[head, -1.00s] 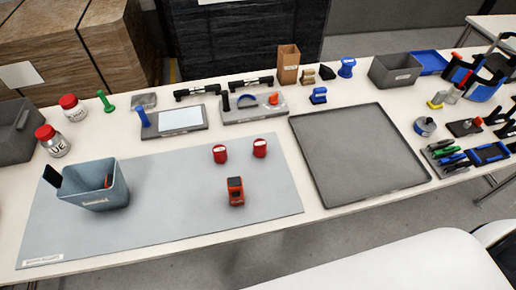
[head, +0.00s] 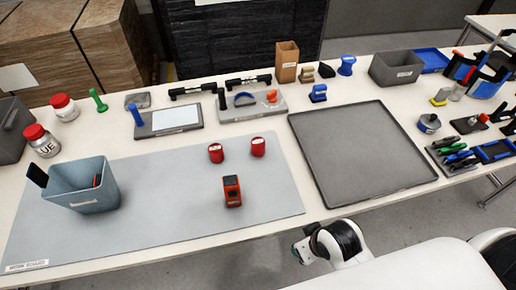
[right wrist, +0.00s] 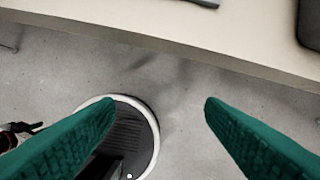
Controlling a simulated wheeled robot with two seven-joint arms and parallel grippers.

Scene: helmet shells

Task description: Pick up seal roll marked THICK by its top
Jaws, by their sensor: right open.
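Two small red rolls stand upright on the grey mat (head: 150,215) in the head view, a left one (head: 216,153) and a right one (head: 258,147). Each has a pale label on its side, too small to read, so I cannot tell which is marked THICK. My right gripper (head: 303,250) is at the table's front edge, in front of the rolls and well apart from them. In the right wrist view its two teal fingers (right wrist: 160,108) are spread with nothing between them, over the floor beside the table edge. My left gripper is not in view.
An orange-red device (head: 232,191) stands on the mat in front of the rolls. A blue-grey bin (head: 85,188) is at the mat's left, and a large dark tray (head: 365,190) lies to the right. The mat between the bin and the rolls is clear.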

